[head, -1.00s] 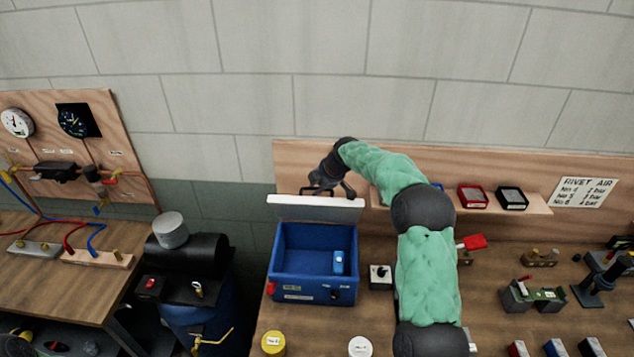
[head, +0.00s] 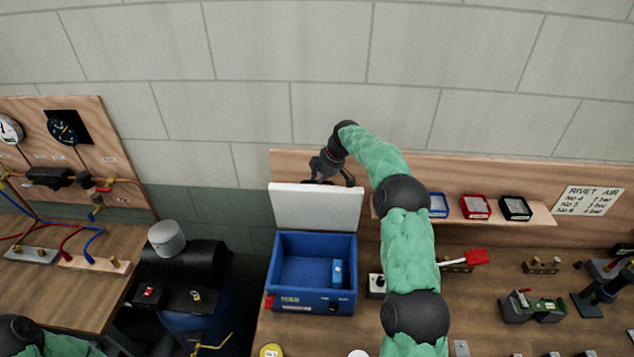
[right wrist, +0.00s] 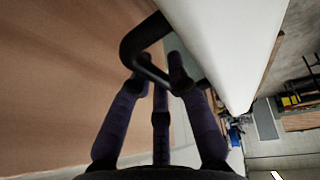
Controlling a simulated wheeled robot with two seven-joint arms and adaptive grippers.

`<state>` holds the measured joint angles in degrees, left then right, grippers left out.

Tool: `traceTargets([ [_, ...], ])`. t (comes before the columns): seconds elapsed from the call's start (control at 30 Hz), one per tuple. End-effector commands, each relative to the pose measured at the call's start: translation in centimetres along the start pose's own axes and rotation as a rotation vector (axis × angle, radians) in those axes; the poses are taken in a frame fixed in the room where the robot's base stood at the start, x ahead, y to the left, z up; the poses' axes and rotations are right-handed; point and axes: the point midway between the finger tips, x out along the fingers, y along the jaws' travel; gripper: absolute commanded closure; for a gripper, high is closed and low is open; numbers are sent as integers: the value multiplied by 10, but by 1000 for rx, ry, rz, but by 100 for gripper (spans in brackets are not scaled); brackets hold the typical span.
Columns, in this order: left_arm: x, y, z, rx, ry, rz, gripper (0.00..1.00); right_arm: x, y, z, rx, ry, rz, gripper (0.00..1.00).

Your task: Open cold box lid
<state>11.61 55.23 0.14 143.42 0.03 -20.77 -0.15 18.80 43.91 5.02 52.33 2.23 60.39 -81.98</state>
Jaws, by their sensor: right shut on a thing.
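The blue cold box (head: 312,307) stands on the workbench with its front facing me. Its white lid (head: 316,207) stands raised at the back edge, with its pale inner face showing, so the box is open. A small blue item (head: 337,272) is inside at the right. My right gripper (head: 330,178) is behind the lid's top edge, partly hidden by it. In the right wrist view its fingers (right wrist: 160,75) are closed around a black bar handle (right wrist: 137,47) beside the white lid (right wrist: 232,40). My left gripper is out of view; only part of my left arm shows at bottom left.
A wooden backboard with a shelf (head: 540,213) carrying small framed trays stands close behind the box. A switch box (head: 376,284) is just right of the box. A dark tank with a grey cylinder (head: 166,238) stands left, across a gap.

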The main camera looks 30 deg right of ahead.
Motion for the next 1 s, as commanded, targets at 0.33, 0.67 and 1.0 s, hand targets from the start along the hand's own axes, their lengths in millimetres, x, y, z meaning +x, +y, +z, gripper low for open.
traceTargets([
  [0.33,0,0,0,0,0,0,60,2,-1,1,0,-2,-3,100],
  [0.67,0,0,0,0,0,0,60,1,0,0,0,-1,-1,70],
  [1.0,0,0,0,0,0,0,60,-33,1,0,0,0,3,70],
])
